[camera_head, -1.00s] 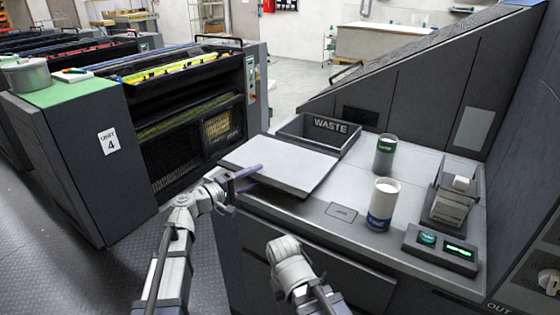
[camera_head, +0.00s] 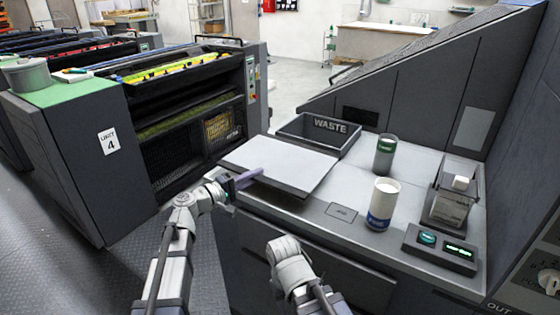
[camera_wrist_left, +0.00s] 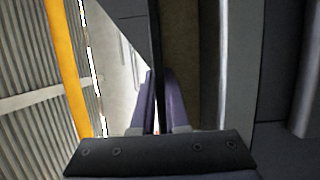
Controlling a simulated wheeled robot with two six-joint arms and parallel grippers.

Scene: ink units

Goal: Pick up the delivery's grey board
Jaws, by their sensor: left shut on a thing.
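My left gripper (camera_head: 252,177) has purple fingers and is shut on that edge. In the left wrist view the fingers (camera_wrist_left: 158,105) stand on both sides of a thin dark edge of the board (camera_wrist_left: 155,45). My right arm shows at the bottom middle of the head view, but its fingers do not show.
The tray marked WASTE (camera_head: 318,133) stands just behind the board. A green-labelled can (camera_head: 385,153) and a blue-labelled can (camera_head: 382,205) stand to the right. Printing unit 4 (camera_head: 105,140) stands left.

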